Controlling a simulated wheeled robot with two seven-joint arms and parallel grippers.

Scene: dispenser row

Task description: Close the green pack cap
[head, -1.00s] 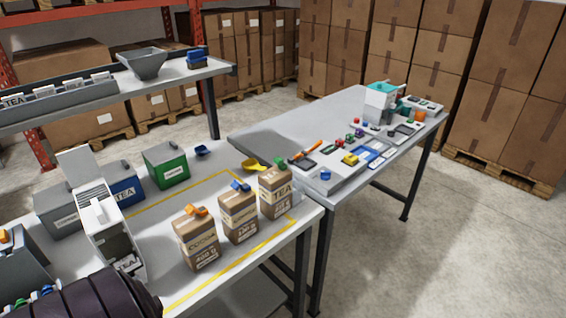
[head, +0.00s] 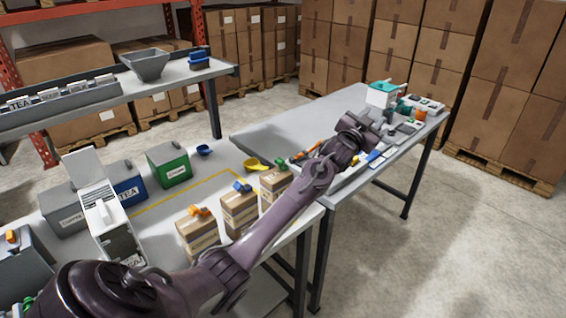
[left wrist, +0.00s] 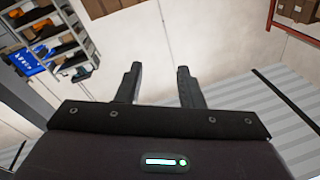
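The green cap (head: 281,161) sits on top of the rightmost brown pack (head: 273,184) near the right end of the near table. I cannot tell how far it is shut. My left arm crosses in front of the packs and hides part of this pack. My left gripper (head: 368,126) is beyond it to the right, over the far table. In the left wrist view its two fingers (left wrist: 159,72) stand apart with nothing between them. My right gripper is not in view.
Packs with orange (head: 199,212) and blue (head: 242,187) caps stand left of it. A yellow scoop (head: 256,165) and a green bin (head: 169,166) are behind. The far table (head: 290,130) holds small items and a white-and-teal device (head: 382,95).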

